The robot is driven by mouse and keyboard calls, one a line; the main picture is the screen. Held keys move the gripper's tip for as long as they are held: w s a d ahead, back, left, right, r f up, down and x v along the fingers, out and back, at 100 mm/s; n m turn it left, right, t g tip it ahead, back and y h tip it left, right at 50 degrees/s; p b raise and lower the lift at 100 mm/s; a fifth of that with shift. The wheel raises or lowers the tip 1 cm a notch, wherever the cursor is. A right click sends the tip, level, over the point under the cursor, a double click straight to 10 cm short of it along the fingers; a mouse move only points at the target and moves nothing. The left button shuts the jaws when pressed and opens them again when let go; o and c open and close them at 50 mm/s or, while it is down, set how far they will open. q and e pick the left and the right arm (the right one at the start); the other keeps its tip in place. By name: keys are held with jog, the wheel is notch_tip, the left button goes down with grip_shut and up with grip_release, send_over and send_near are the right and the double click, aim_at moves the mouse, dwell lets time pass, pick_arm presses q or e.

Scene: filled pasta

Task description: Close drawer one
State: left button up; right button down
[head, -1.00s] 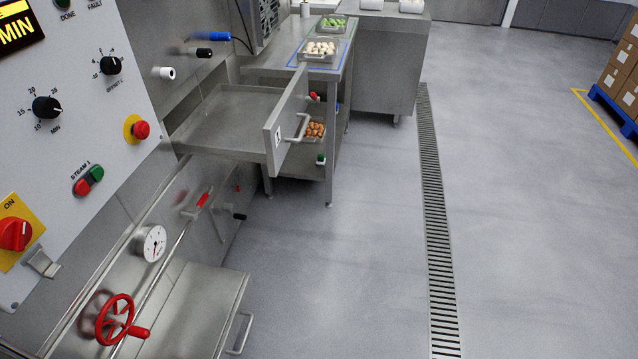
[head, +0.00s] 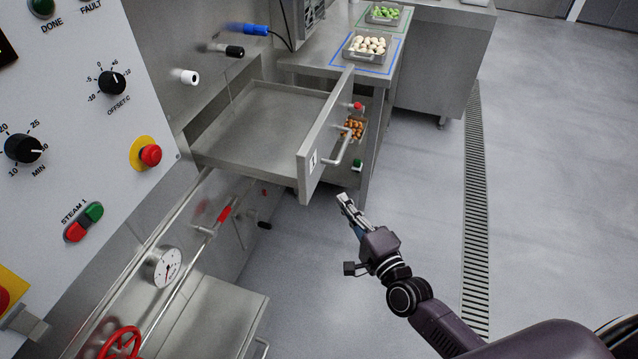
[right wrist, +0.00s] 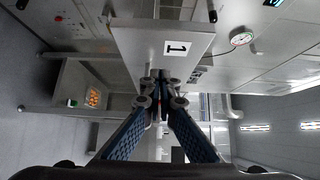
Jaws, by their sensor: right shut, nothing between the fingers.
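Drawer one (head: 262,122) is a steel drawer pulled out of the machine on the left; its inside looks empty in the head view. Its front panel (head: 325,150) carries a label "1" and a bar handle (head: 343,150). The front panel also shows in the right wrist view (right wrist: 140,44), with the "1" turned sideways. My right gripper (head: 345,202) is shut and empty, below and just right of the front panel, apart from it in the head view. In the right wrist view the closed fingertips (right wrist: 161,76) overlap the panel's lower edge; contact cannot be told. My left gripper is not in view.
A control panel (head: 75,130) with knobs and buttons is at the left. A lower steel box (head: 215,310), gauge (head: 163,267) and red handwheel (head: 122,342) sit below the drawer. A table with food trays (head: 367,48) stands behind it. Open floor (head: 425,180) lies right.

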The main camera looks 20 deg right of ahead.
aim_at(311, 175)
jog(key=w+a, duration=0.1)
jog(key=w, duration=0.1)
jog(key=w+a+p, duration=0.1)
jog(key=w, duration=0.2)
jog(key=w+a, duration=0.1)
jog(key=w, duration=0.1)
jog(key=shift+w+a, duration=0.15)
jog(key=shift+a, duration=0.2)
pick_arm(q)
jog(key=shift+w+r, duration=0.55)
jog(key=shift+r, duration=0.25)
pick_arm(e)
jog(key=shift+w+a+f, duration=0.1)
jog(key=shift+w+a, duration=0.1)
jog(key=shift+a, duration=0.05)
jog(key=shift+a, duration=0.15)
